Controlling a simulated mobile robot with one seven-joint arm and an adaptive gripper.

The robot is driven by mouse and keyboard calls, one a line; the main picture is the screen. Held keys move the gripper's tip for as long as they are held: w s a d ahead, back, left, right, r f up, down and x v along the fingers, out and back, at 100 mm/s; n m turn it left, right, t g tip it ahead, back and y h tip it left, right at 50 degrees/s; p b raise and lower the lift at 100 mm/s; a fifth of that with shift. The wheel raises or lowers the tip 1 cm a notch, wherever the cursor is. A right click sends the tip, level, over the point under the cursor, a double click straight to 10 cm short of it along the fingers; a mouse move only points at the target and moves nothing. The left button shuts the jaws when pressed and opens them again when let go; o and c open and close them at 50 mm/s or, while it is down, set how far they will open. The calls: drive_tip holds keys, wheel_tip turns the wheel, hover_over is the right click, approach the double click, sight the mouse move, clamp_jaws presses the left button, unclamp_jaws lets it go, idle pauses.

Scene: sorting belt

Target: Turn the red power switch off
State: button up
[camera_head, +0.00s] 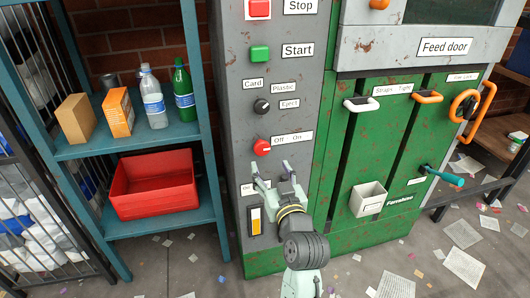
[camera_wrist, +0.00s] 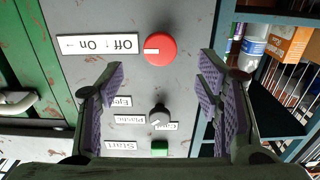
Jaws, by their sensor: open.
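The red power switch (camera_head: 262,147) is a round knob on the grey panel, beside a white "Off On" label (camera_head: 292,138). In the wrist view the red knob (camera_wrist: 160,48) appears upside down with its label (camera_wrist: 98,44). Its short white mark points towards the label side, where the On arrow also points. My gripper (camera_head: 270,170) is open and empty, just below the knob in the head view. In the wrist view my gripper (camera_wrist: 161,68) has its fingers spread to either side, with the knob beyond their tips and apart from them.
A black selector knob (camera_head: 262,106), a green Start button (camera_head: 260,54) and a red Stop button (camera_head: 259,8) sit above the switch. A yellow gauge (camera_head: 255,220) is below. A blue shelf (camera_head: 140,145) with bottles, boxes and a red bin (camera_head: 165,187) stands left.

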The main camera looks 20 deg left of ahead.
sight(263, 151)
drive_tip(key=p+x, duration=0.1)
drive_tip(key=x, duration=0.6)
drive_tip(key=shift+w+a, duration=0.2)
drive_tip(key=shift+c, duration=0.3)
drive_tip(key=c, duration=1.1)
